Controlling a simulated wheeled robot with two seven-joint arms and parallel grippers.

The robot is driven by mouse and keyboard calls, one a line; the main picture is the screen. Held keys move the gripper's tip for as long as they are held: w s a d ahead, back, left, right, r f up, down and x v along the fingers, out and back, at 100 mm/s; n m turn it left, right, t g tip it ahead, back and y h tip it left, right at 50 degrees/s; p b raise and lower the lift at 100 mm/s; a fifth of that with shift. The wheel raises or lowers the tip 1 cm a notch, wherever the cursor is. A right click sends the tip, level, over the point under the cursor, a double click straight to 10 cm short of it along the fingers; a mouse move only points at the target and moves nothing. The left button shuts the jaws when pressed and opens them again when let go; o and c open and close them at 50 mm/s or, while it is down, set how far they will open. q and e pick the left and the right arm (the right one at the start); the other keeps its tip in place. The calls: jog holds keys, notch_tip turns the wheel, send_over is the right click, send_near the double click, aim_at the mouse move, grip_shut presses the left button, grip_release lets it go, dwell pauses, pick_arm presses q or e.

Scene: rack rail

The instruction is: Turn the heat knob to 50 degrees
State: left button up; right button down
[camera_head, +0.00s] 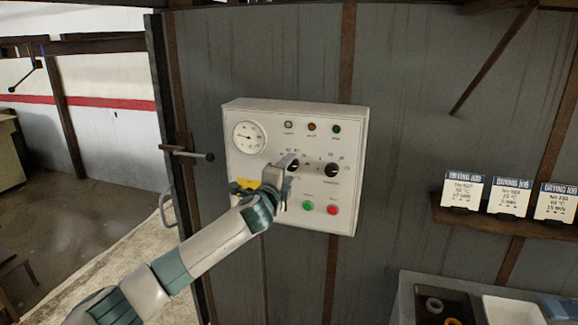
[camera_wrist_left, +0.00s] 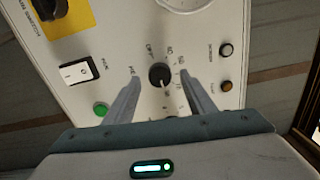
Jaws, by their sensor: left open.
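The heat knob (camera_wrist_left: 159,75) is a round black knob on the white control panel (camera_head: 240,178). In the left wrist view it lies between my left gripper's two fingers (camera_wrist_left: 160,90), which are apart, with a visible gap on each side. Printed scale numbers ring the knob; its exact pointer setting is too small to tell. In the head view my left gripper (camera_head: 285,168) is at the panel and partly hides the heat knob (camera_head: 293,167). My right gripper is not in view.
A second black knob (camera_head: 331,170) sits just right of the gripper. A dial gauge (camera_head: 249,137), small lamps, a green button (camera_head: 308,206) and a red button (camera_head: 332,210) share the panel. Job cards (camera_head: 462,190) stand on a shelf at right. A handle (camera_head: 188,154) projects left of the panel.

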pick_arm(q)
jog(key=shift+w+d, duration=0.25)
jog(key=shift+w, duration=0.45)
jog(key=c, duration=1)
jog(key=shift+c, duration=0.2)
